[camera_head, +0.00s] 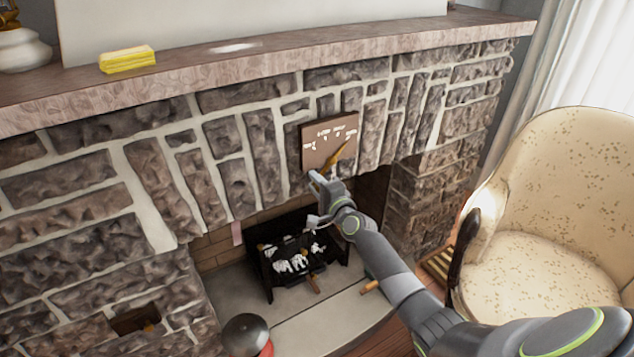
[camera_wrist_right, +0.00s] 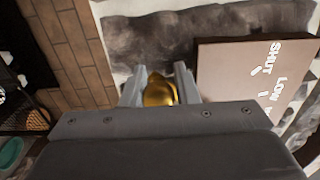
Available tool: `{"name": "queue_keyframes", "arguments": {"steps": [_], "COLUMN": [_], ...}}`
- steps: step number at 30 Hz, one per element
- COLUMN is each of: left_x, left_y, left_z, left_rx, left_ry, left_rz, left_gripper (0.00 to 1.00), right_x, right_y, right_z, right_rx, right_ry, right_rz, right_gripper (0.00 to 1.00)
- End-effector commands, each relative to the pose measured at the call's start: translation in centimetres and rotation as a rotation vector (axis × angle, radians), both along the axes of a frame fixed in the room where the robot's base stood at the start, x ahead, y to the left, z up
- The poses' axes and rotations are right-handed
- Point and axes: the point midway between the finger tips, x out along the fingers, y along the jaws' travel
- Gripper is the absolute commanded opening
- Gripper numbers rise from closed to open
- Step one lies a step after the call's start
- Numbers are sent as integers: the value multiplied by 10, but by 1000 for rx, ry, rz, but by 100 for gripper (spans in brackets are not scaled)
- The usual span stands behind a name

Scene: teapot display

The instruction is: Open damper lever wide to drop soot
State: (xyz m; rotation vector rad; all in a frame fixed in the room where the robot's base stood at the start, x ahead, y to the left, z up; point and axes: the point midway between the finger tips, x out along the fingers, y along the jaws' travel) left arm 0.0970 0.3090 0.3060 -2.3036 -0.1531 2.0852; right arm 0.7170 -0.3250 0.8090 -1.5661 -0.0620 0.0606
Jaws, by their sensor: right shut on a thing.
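The damper plate (camera_head: 317,153) is a square brown panel with white lettering on the stone chimney front, above the firebox. In the right wrist view the damper plate (camera_wrist_right: 228,75) shows the words SHUT and LOW. The brass damper lever (camera_head: 338,155) slants across the plate, up to the right. My right gripper (camera_head: 317,180) is at the lever's lower end. In the wrist view the brass lever (camera_wrist_right: 158,93) sits between the two fingers of my right gripper (camera_wrist_right: 160,88), which is shut on it. The lever's pivot is hidden. My left gripper is out of view.
A black fire grate (camera_head: 290,290) with pale lumps stands on the hearth below. A dark rounded object (camera_head: 245,335) is at the hearth's front. A yellow block (camera_head: 127,59) lies on the mantel (camera_head: 290,50). A cream armchair (camera_head: 545,220) stands at the right.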

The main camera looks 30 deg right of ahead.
Motion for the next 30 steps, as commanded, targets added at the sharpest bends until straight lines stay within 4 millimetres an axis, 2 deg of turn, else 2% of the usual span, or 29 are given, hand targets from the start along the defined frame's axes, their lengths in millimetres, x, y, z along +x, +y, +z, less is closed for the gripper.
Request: {"name": "queue_keyframes", "arguments": {"steps": [12, 13, 17, 26, 30], "left_x": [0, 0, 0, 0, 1], "left_y": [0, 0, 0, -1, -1], "left_z": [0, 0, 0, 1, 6], "left_rx": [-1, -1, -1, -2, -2], "left_ry": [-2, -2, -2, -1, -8], "left_rz": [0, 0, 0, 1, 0], "left_gripper": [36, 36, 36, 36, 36], "right_x": [-1, -1, -1, -1, -12], "right_y": [-2, -2, -1, 0, -1], "right_z": [-2, -2, -2, -1, 0], "right_rx": [13, 13, 11, 10, 9], "right_ry": [4, 4, 4, 3, 4], "right_rz": [-4, -4, -2, -1, -1], "right_gripper": [0, 29, 46, 46, 46]}}
